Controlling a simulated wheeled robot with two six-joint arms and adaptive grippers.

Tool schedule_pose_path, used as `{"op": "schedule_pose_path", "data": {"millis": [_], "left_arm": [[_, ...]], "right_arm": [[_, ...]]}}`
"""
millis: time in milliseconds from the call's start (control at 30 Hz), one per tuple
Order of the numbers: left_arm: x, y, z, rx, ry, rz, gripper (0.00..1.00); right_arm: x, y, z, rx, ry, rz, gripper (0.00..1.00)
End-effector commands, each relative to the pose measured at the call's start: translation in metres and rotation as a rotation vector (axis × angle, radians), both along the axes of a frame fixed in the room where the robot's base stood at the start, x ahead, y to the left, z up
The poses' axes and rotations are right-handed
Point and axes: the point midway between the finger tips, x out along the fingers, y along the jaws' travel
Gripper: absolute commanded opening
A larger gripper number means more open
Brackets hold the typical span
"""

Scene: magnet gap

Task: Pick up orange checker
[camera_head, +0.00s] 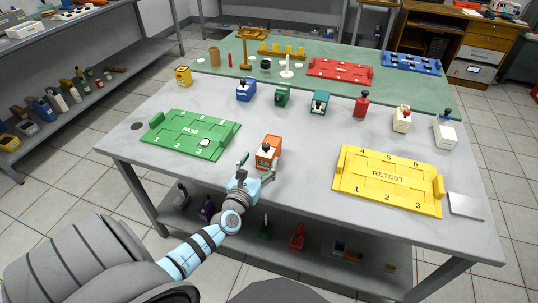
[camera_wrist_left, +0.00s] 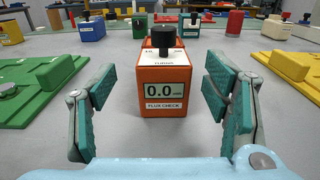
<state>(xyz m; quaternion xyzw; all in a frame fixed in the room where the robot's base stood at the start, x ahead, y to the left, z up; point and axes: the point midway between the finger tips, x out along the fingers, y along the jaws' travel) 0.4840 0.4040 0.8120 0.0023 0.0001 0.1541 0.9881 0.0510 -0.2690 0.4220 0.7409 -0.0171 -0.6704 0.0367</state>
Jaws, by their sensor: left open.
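The orange checker (camera_head: 267,152) is a boxy meter standing upright on the grey table, near its front edge. In the left wrist view the checker (camera_wrist_left: 168,82) shows a black knob on top, a display reading 0.0 and a "FLUX CHECK" label. My left gripper (camera_head: 250,168) is open just in front of it. In the left wrist view its teal fingers (camera_wrist_left: 163,100) stand to the left and right of the checker, with gaps on both sides, and hold nothing. My right gripper is not in view.
A green PASS tray (camera_head: 188,143) lies left of the checker, and a yellow RETEST tray (camera_head: 385,201) lies to the right. Behind stand a blue device (camera_head: 246,90), a green one (camera_head: 282,97), a teal one (camera_head: 319,102) and a red one (camera_head: 361,104). Bare table surrounds the checker.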

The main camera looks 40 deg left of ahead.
Motion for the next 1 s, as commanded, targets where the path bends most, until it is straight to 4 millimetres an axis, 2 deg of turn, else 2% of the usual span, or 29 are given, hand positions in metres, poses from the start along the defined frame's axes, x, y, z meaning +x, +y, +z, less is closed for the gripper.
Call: {"op": "schedule_pose_path", "data": {"millis": [33, 233, 433, 667, 767, 1000], "left_arm": [[0.009, 0.003, -0.001, 0.0, -0.002, 0.001, 0.7], [0.031, 0.009, -0.003, -0.003, -0.001, 0.001, 0.7], [0.067, 0.018, -0.006, -0.004, -0.002, 0.002, 0.7], [0.073, 0.02, -0.003, -0.004, 0.0, 0.001, 0.7], [0.073, 0.02, -0.003, -0.004, 0.0, 0.001, 0.57], [0.073, 0.02, -0.003, -0.004, 0.0, 0.001, 0.19]], "right_arm": [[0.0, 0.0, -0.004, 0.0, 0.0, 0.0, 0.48], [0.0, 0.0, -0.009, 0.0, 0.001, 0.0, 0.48], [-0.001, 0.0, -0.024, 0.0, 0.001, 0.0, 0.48], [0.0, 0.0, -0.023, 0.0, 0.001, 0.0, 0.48], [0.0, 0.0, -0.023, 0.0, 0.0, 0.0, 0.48], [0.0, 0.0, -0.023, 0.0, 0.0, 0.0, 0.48]]}}
